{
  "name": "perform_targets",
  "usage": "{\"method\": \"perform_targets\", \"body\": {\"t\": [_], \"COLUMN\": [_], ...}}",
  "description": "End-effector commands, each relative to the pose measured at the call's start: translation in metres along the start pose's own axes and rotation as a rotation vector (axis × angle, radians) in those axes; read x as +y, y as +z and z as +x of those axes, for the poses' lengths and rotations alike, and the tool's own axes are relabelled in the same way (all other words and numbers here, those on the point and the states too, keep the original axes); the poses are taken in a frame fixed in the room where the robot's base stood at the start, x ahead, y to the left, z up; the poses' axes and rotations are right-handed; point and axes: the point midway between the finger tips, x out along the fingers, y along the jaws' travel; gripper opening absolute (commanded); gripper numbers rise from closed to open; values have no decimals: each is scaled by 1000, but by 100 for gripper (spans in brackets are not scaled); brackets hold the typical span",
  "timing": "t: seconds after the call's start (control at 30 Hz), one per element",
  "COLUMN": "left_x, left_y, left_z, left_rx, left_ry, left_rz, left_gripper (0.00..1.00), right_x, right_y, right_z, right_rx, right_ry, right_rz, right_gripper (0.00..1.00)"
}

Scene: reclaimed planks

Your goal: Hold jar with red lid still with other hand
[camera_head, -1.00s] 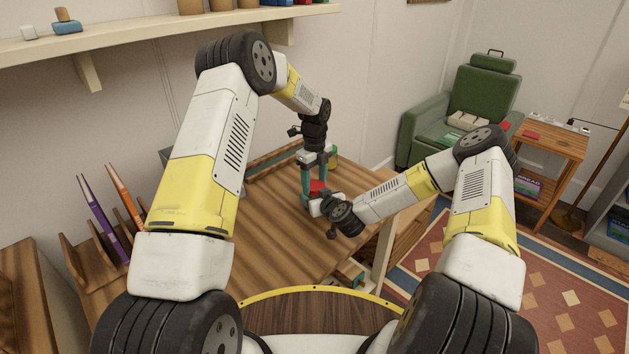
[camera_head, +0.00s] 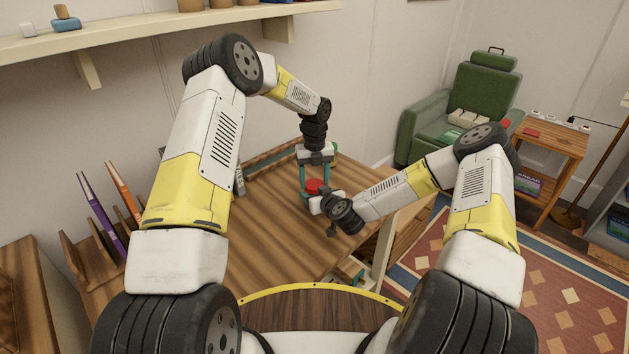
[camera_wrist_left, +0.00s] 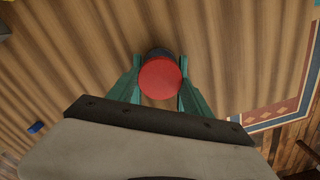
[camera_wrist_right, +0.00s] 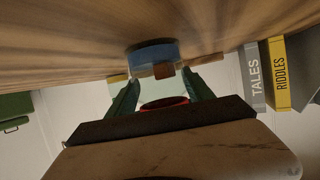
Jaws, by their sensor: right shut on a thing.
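The jar with the red lid (camera_head: 315,187) stands on the wooden table in the head view, its body mostly hidden by my grippers. My left gripper (camera_head: 316,194) points down from above, with its teal fingers apart on either side of the lid. In the left wrist view the round red lid (camera_wrist_left: 160,78) lies between these fingers (camera_wrist_left: 160,66), and I see a gap at the right side. My right gripper (camera_head: 318,204) comes in low from the right and is shut on the jar. In the right wrist view the jar's blue base (camera_wrist_right: 153,54) and red lid show between the fingers (camera_wrist_right: 160,90).
The table (camera_head: 270,230) is clear to the left and front of the jar. A rack with a purple book (camera_head: 104,220) and an orange book (camera_head: 125,190) stands at the left. A wall shelf (camera_head: 150,35) runs above. Books (camera_wrist_right: 281,75) show in the right wrist view.

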Motion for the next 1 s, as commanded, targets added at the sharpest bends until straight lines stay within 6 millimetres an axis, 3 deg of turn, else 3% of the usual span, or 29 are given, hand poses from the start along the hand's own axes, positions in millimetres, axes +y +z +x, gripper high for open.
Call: {"method": "perform_targets", "body": {"t": [0.03, 0.1, 0.47, 0.8, 1.0], "left_x": [0, 0, 0, 0, 0], "left_y": [0, 0, 0, 1, 0], "left_z": [0, 0, -4, -43, -45], "left_rx": [-1, -1, -1, -2, 0], "left_ry": [0, 0, 0, -1, 0], "left_rz": [-1, -1, -3, -3, -3], "left_gripper": [69, 79, 79, 79, 79], "right_x": [0, 0, 0, 0, 0], "right_y": [0, 0, 0, 0, 0], "right_z": [0, 0, 0, 0, 0], "right_rx": [0, 0, 0, 0, 0], "right_ry": [1, 1, 0, 0, 0], "right_rz": [0, 0, 0, 0, 0], "right_gripper": [0, 0, 0, 0, 0]}}
